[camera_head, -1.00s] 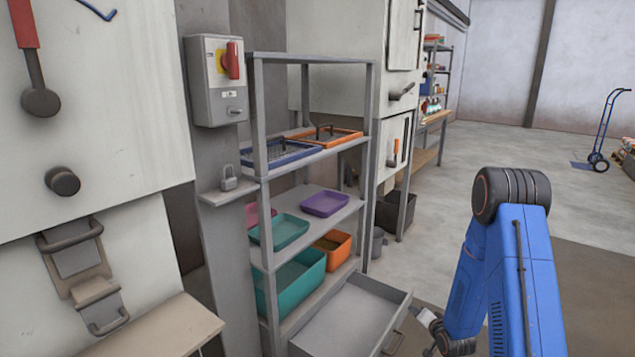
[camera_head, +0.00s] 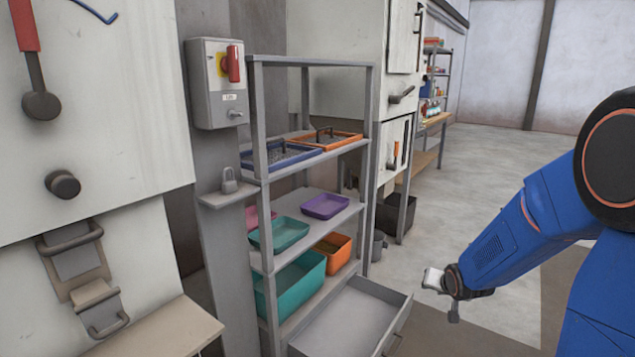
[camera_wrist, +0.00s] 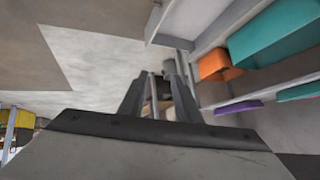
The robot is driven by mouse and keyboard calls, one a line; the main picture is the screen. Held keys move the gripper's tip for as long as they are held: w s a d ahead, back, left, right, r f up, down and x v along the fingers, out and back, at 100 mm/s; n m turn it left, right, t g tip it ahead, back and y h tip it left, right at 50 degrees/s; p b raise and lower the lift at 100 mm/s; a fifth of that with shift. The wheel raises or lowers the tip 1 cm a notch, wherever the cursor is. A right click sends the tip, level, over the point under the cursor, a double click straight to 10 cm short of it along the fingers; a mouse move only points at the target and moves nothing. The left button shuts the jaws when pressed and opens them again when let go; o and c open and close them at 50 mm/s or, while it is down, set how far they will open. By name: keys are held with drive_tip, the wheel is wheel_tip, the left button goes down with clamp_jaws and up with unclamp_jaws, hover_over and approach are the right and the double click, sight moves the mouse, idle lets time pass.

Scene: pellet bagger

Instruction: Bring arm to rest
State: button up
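My blue arm (camera_head: 530,225) reaches in from the right edge of the head view. My gripper (camera_wrist: 160,82) shows in the wrist view with its two fingers apart and nothing seen held between them. In the head view its end is small and partly hidden by the wrist, over the floor to the right of the open drawer (camera_head: 340,320). It appears clear of the drawer and the shelf rack (camera_head: 258,160).
The rack holds blue (camera_head: 275,155) and orange trays (camera_head: 330,140), a purple tray (camera_head: 325,206), and teal (camera_head: 305,280) and orange bins (camera_head: 338,252). A switch box (camera_head: 215,85) and padlock (camera_head: 229,180) are left. Floor (camera_head: 480,170) behind my arm is open.

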drive_tip(key=s+a+r+n+g, duration=0.1)
drive_tip(key=s+a+r, duration=0.1)
drive_tip(key=s+r, duration=0.45)
drive_tip(key=s+a+r+n+g, duration=0.1)
drive_tip(key=s+r, duration=0.3)
drive_tip(key=s, duration=0.6)
drive_tip(key=s+a+r+n+g, duration=0.1)
drive_tip(key=s+r, duration=0.1)
drive_tip(key=s, duration=0.8)
drive_tip(key=s+a+r+n+g, duration=0.1)
drive_tip(key=s+a+r, duration=0.1)
drive_tip(key=s, duration=0.9)
drive_tip(key=shift+a+n+y, duration=0.3)
